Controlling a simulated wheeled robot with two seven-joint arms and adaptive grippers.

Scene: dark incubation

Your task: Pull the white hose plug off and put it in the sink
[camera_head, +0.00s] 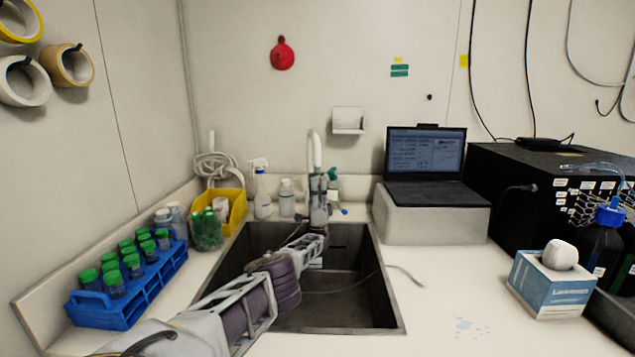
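The dark sink (388,300) is set in the counter at the middle of the picture. A tap (315,150) with a pale curved neck stands at its back edge. My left arm reaches from the bottom left across the sink, and its gripper (316,236) is at the back of the basin, in front of the tap's base. The fingers are too small and covered to tell open from shut. A small white piece (316,263) shows just below the gripper; I cannot tell whether it is the hose plug. A thin hose (352,286) runs through the sink onto the right counter.
A blue rack (105,310) of green-capped tubes and a yellow bin (238,207) stand left. Bottles (263,195) stand behind the sink. A laptop (425,165), a tissue box (550,285) and a black machine (520,185) stand right. The right front counter is mostly clear.

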